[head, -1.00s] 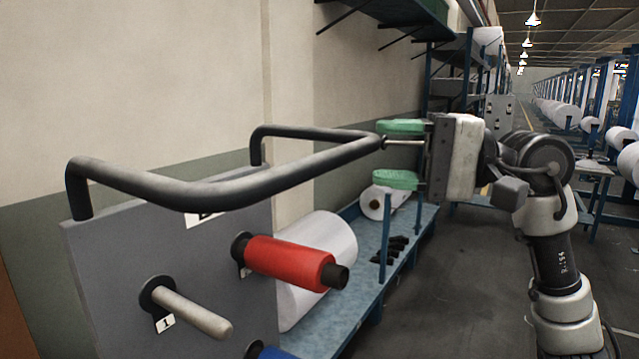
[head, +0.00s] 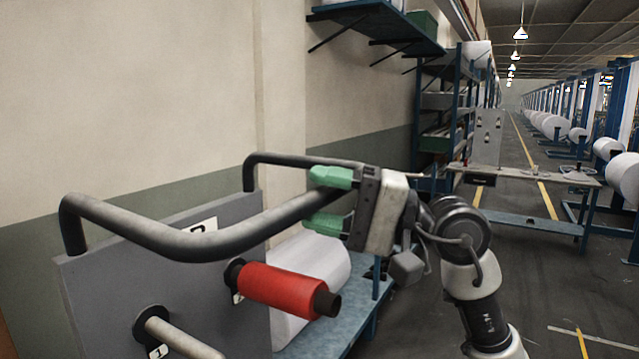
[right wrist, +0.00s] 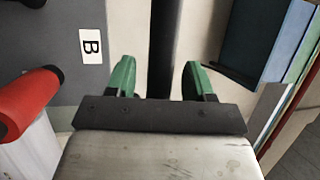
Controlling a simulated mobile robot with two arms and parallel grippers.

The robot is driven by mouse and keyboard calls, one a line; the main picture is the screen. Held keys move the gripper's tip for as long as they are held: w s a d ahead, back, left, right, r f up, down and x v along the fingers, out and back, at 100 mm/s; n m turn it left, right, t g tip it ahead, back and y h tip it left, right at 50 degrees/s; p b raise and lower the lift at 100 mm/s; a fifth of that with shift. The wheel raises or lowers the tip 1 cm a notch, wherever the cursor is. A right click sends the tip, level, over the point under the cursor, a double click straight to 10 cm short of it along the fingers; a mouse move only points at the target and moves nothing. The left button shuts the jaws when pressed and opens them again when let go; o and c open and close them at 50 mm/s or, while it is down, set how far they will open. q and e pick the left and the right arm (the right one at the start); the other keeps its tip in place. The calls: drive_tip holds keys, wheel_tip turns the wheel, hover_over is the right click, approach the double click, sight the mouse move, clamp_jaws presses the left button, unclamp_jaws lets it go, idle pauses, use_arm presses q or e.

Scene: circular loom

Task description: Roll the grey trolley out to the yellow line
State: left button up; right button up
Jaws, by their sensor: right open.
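The grey trolley (head: 95,295) stands at the left, its upright panel carrying a dark bent handle (head: 165,238) on top. My right gripper (head: 314,197) is open at the right part of the handle, one green finger above the bar and one below. In the right wrist view the dark handle bar (right wrist: 162,45) runs between the two open fingers (right wrist: 160,80), with gaps on both sides. Yellow lines (head: 540,183) run along the aisle floor, and a short yellow piece (head: 583,345) shows at the bottom right. My left gripper is out of view.
A red spool (head: 285,290) and a bare peg (head: 180,337) stick out from the trolley panel. A blue bench (head: 360,310) with a white roll stands behind it. A worktable (head: 535,180) crosses the aisle ahead. Dark floor at the right is open.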

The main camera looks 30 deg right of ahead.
drive_tip(key=shift+w+a, duration=0.2)
drive_tip(key=shift+a, duration=0.05)
clamp_jaws()
idle(0.3)
